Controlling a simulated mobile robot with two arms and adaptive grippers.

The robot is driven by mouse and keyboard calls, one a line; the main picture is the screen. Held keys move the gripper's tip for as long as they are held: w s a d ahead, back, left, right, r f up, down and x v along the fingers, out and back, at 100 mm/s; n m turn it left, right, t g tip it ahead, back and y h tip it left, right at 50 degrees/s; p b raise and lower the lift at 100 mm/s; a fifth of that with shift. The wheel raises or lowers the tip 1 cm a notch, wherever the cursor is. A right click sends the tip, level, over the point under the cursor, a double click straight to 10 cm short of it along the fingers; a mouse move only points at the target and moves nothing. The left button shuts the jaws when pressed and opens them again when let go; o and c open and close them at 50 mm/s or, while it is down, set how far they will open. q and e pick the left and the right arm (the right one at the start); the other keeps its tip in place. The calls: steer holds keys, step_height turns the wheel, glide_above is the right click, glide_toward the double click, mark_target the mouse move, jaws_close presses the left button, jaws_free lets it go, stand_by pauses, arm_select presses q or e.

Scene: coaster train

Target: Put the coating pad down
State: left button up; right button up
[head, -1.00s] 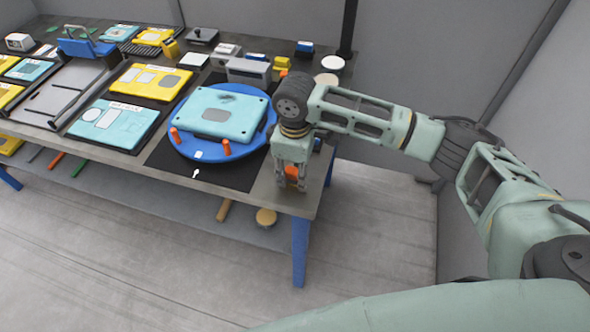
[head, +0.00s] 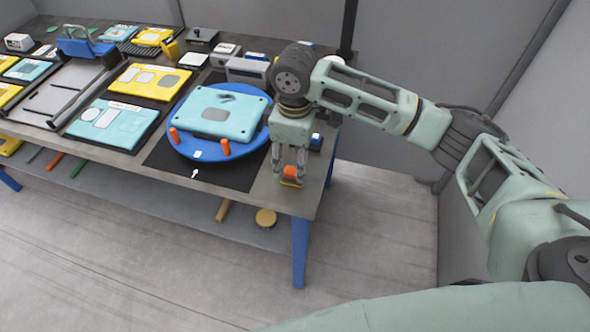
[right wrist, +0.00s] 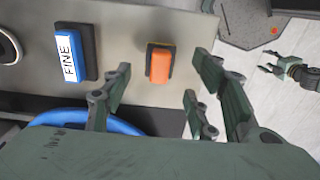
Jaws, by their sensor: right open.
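The coating pad is a small orange block with a yellow-and-dark base (head: 291,174). It rests on the bare grey right end of the bench, near the front corner. It also shows in the right wrist view (right wrist: 160,64), with bare surface around it. My right gripper (head: 290,164) points down just above the pad, its fingers open and apart on either side of it. In the right wrist view the open fingers (right wrist: 160,82) frame the pad with gaps.
A blue pad labelled FINE (right wrist: 66,52) lies beside the orange pad. A blue round turntable (head: 180,150) carrying a light-blue panel (head: 222,117) stands left of my gripper on a black mat (head: 226,176). The bench edge is close on the right and front.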

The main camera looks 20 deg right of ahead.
mark_target(295, 171)
step_height(295, 171, up, 7)
steer(key=shift+b, duration=0.45)
steer(key=shift+s, duration=0.1)
